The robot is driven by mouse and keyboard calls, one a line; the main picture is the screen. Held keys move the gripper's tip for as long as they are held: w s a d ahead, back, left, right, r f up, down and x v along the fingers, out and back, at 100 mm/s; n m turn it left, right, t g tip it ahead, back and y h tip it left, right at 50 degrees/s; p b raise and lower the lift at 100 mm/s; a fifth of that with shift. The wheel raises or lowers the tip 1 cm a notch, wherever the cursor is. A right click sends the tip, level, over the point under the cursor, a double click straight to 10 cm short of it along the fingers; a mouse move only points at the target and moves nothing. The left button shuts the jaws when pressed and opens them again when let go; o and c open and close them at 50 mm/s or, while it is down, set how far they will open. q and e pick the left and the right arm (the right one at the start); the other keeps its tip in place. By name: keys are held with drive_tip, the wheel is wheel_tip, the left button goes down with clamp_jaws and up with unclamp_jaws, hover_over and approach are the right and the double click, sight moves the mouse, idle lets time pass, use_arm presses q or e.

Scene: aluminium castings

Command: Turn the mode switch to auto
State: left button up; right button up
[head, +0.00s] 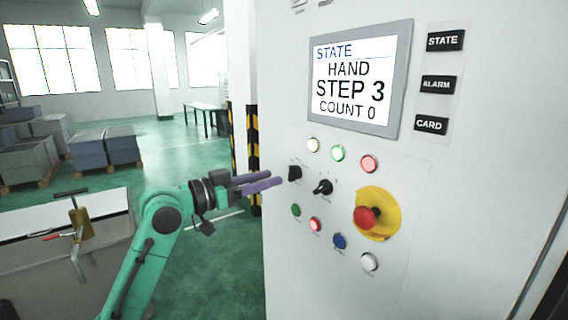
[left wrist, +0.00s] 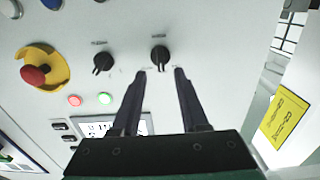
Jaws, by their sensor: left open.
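Two black rotary switches sit on the pale cabinet front. The left switch (head: 295,173) is also in the left wrist view (left wrist: 160,56), and the right switch (head: 322,187) shows there too (left wrist: 103,62). Their small labels are too small to read, so I cannot tell which is the mode switch. My left gripper (head: 275,180) is open and empty just in front of the left switch. In the left wrist view its fingertips (left wrist: 160,72) point at that switch, one to either side, apparently short of it. The screen (head: 352,80) reads STATE, HAND, STEP 3, COUNT 0.
A red emergency stop (head: 367,217) on a yellow plate sits right of the switches. Lamps, including a lit green one (head: 338,153), are above; several push buttons, including a blue one (head: 340,241), are below. A grey bench (head: 60,265) stands left of the cabinet.

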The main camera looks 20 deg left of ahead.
sight(289, 173)
use_arm(q)
drive_tip(key=p+x, duration=0.1)
drive_tip(key=x, duration=0.4)
clamp_jaws()
use_arm(e)
wheel_tip(289, 173, up, 2)
drive_tip(key=shift+r, duration=0.1)
drive_tip(key=shift+f, duration=0.2)
